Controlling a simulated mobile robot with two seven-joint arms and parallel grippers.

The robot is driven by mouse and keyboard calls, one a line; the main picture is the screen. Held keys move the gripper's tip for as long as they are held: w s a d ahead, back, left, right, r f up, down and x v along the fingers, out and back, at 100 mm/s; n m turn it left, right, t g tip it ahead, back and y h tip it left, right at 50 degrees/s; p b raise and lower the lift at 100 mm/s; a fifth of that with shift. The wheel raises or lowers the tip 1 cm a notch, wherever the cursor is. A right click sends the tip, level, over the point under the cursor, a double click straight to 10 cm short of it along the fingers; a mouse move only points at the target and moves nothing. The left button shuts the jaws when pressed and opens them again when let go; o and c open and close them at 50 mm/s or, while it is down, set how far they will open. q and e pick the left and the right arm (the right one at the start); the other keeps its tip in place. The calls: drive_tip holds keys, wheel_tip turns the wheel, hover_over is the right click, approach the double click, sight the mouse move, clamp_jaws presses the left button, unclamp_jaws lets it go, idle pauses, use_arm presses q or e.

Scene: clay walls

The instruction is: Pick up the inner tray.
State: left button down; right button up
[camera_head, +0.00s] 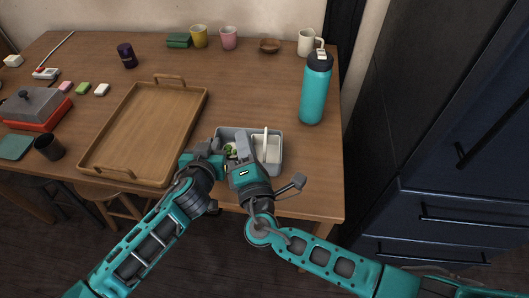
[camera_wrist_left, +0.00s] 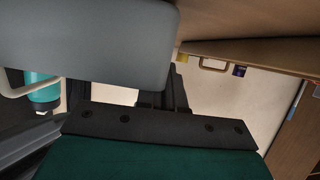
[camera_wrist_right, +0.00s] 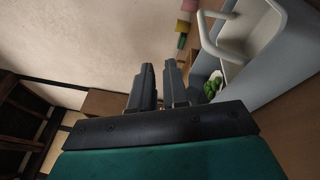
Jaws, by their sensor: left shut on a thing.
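A grey box (camera_head: 277,168) stands on the table near its front edge. The white inner tray (camera_head: 273,152), with an upright handle (camera_head: 266,138), sits in its right part. Green food (camera_head: 230,150) shows in the left part, and also in the right wrist view (camera_wrist_right: 212,88). My left gripper (camera_head: 216,144) is at the box's left side, shut on the box; its fingertips are partly hidden behind the grey wall (camera_wrist_left: 85,35) in the left wrist view. My right gripper (camera_head: 242,142) is over the box, left of the handle. Its fingers (camera_wrist_right: 158,80) are a little apart, with nothing between them.
A large wooden tray (camera_head: 152,132) lies left of the box. A teal bottle (camera_head: 314,95) stands behind it to the right. Mugs (camera_head: 199,37) and a bowl (camera_head: 269,46) stand along the back. Bare table lies behind and right of the box.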

sight(265, 136)
use_arm(q)
drive_tip(key=shift+d, duration=0.1)
use_arm(e)
drive_tip(key=s+d+f+h, duration=0.1)
drive_tip(key=h, duration=0.1)
drive_tip(key=s+d+f+h, duration=0.1)
drive_tip(key=d+h, duration=0.1)
drive_tip(key=shift+s+f, duration=0.2)
drive_tip(key=shift+f, duration=0.05)
drive_tip(key=shift+s+d+f+m+g+h, duration=0.15)
drive_tip(key=shift+d+f+m+g+h, duration=0.15)
drive_tip(key=shift+d+f+h, duration=0.1)
drive_tip(key=w, duration=0.7)
drive_tip(key=shift+w+d, duration=0.25)
drive_tip(key=shift+c, duration=0.2)
clamp_jaws()
drive_tip(key=shift+r, duration=0.1)
